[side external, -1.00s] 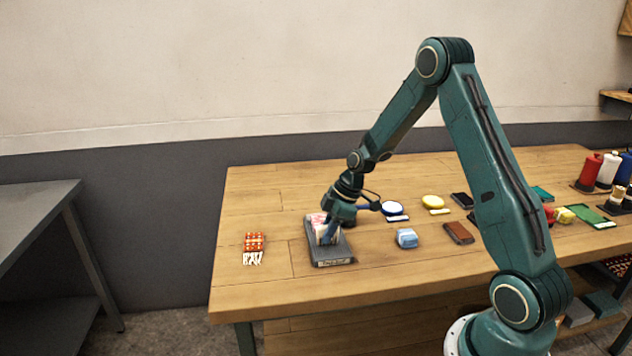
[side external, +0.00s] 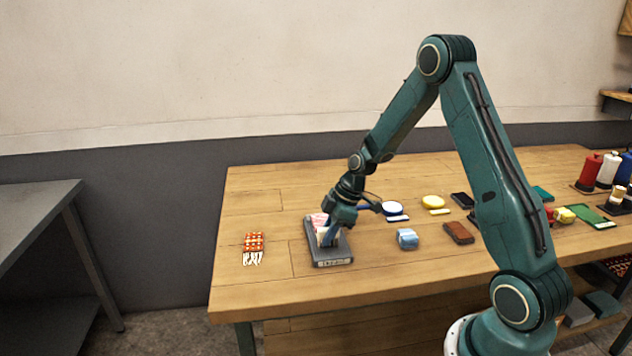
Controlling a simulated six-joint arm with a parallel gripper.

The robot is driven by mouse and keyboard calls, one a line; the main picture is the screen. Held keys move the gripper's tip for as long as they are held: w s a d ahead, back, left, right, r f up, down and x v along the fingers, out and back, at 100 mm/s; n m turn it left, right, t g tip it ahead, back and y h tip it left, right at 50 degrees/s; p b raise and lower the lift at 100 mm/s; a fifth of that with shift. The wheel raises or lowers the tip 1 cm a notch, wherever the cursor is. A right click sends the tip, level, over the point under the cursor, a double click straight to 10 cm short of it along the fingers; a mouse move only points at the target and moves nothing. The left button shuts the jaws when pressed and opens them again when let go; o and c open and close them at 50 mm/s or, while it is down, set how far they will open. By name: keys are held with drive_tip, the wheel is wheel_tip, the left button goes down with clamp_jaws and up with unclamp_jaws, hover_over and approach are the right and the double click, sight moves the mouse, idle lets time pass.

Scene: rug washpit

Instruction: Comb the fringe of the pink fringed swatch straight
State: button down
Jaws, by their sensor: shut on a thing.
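The pink fringed swatch (side external: 318,219) lies on a dark grey block (side external: 330,262) left of the table's middle. The fingers and this thing hide part of the swatch. The state of the pink swatch's fringe cannot be told.
A red-orange swatch with white fringe (side external: 253,245) lies left of the block. A light blue block (side external: 407,238), a brown block (side external: 458,233), a white-and-blue round thing (side external: 392,208) and a yellow round thing (side external: 433,202) lie to the right. The table's front left is clear.

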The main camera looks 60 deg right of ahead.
drive_tip(key=shift+s+a+f, duration=0.15)
drive_tip(key=shift+s+a, duration=0.1)
idle(0.3)
drive_tip(key=shift+w+d+r, duration=0.1)
drive_tip(key=shift+r, duration=2.55)
drive_tip(key=shift+w+d, duration=0.1)
drive_tip(key=shift+w+d, duration=1.4)
drive_tip(key=shift+f, duration=0.1)
drive_tip(key=shift+f, duration=1.9)
drive_tip(key=shift+f, duration=0.35)
drive_tip(key=shift+s+f, duration=0.15)
drive_tip(key=shift+f, duration=0.15)
